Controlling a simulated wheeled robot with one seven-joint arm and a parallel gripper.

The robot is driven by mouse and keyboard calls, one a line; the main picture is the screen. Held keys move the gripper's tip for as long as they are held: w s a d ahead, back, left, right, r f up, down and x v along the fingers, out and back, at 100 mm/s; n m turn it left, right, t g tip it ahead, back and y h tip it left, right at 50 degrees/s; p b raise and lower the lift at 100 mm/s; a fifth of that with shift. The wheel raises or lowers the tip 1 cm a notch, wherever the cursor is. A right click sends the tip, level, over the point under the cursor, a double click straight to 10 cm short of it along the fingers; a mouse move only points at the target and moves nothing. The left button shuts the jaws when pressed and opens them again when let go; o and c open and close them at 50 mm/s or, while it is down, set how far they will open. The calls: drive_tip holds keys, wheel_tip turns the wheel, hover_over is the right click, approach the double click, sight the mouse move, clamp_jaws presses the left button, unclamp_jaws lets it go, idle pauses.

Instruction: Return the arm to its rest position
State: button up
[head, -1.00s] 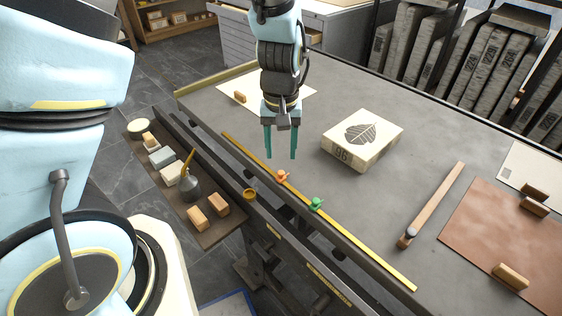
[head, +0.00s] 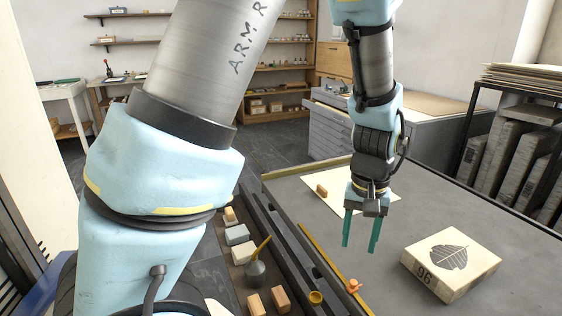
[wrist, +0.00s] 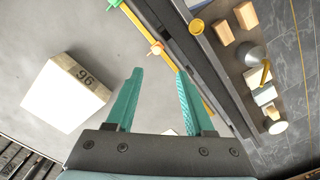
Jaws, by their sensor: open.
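My gripper (head: 360,230) hangs over the grey table with its two teal fingers pointing down, apart and with nothing between them. In the wrist view my gripper (wrist: 158,100) is open above the table's edge by the yellow rule. The pale stone block (head: 452,264) with a leaf print and the number 96 lies on the table to the right of my gripper. My arm is bent, reaching over the table from above.
A yellow rule (head: 317,256) with an orange slider (head: 353,286) runs along the table's near edge. A side tray holds wooden blocks (head: 281,298) and a grey oil can (head: 256,272). A white sheet (head: 318,184) lies behind. Grey drawers (head: 335,128) and shelved stones (head: 515,150) stand beyond.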

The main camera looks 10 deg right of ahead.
drive_tip(key=w+a+r+n, duration=0.2)
drive_tip(key=w+a, duration=0.1)
drive_tip(key=a, duration=1.1)
drive_tip(key=w+a+r+n+t, duration=0.1)
drive_tip(key=w+a+r+n, duration=0.1)
drive_tip(key=a, duration=1.3)
drive_tip(key=shift+w+r+t, duration=0.3)
drive_tip(key=shift+w+r, duration=0.5)
drive_tip(key=shift+w, duration=0.45)
drive_tip(key=shift+a, duration=0.1)
